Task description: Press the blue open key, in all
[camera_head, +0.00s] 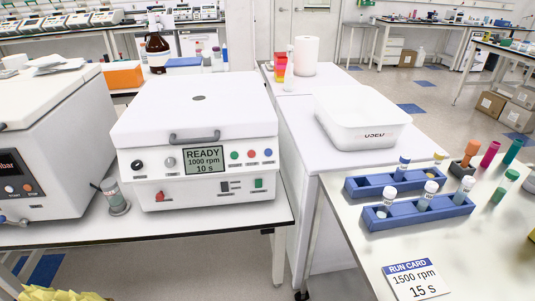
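A white bench machine (195,140) with its lid (190,105) down stands on the table at the centre left. A dark handle sits at the lid's front edge. Its display (203,159) reads READY, 1000 rpm, 10 s. Right of the display are a green key (234,155), a red key (251,154) and a blue key (267,152); their labels are too small to read. A dark knob (137,165) and a lighter knob are left of the display. Neither of my grippers is in view.
Another white machine (45,150) stands at left, with a small container (115,195) between. At right are blue racks (415,212) with capped tubes, a white tub (352,120) and a run card (415,281) reading 1500 rpm, 15 s. The space before the centre machine looks clear.

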